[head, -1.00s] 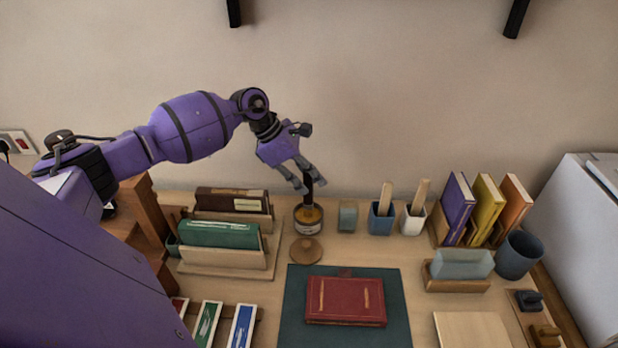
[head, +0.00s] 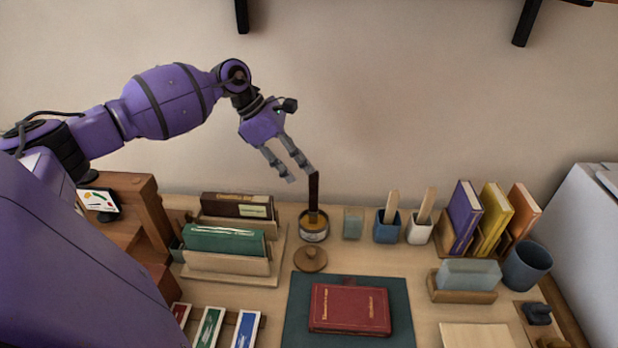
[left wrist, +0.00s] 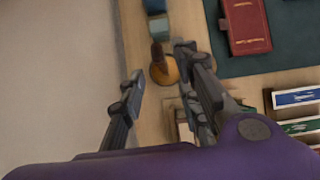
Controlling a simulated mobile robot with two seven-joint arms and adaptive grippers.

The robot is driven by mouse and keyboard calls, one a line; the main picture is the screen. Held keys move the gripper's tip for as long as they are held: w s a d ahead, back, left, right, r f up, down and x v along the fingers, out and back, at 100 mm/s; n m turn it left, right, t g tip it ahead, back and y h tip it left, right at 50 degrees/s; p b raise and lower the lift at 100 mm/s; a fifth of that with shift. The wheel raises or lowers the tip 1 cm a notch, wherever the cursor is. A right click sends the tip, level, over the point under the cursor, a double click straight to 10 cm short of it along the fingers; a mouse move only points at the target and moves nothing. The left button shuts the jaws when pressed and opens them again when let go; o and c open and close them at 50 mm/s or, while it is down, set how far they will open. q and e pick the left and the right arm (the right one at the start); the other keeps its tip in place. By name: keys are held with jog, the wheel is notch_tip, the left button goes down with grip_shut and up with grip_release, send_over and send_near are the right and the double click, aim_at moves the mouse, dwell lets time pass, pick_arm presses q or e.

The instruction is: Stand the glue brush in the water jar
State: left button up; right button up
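The glue brush (head: 314,190), with a dark upright handle, stands in a round pot (head: 314,233) with amber contents. The brush (left wrist: 157,50) and pot (left wrist: 170,73) also show in the left wrist view. A small pale blue-green glassy block-like vessel (head: 353,223), perhaps the water jar, stands just right of the pot; it also shows in the left wrist view (left wrist: 160,27). My left gripper (head: 301,176) is open and empty, its fingertips close to the top left of the handle; whether one touches it I cannot tell. My right gripper is not in view.
A blue cup (head: 387,230) and a white cup (head: 419,232) hold wooden sticks. A round wooden lid (head: 310,259) lies before the pot. A red book (head: 349,309) lies on a dark mat (head: 297,318). A grey-blue mug (head: 527,266) stands right. Book racks stand left; the wall is behind.

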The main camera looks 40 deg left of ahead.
pick_arm(q)
jog(key=shift+v, duration=1.9)
jog(key=shift+d, duration=0.1)
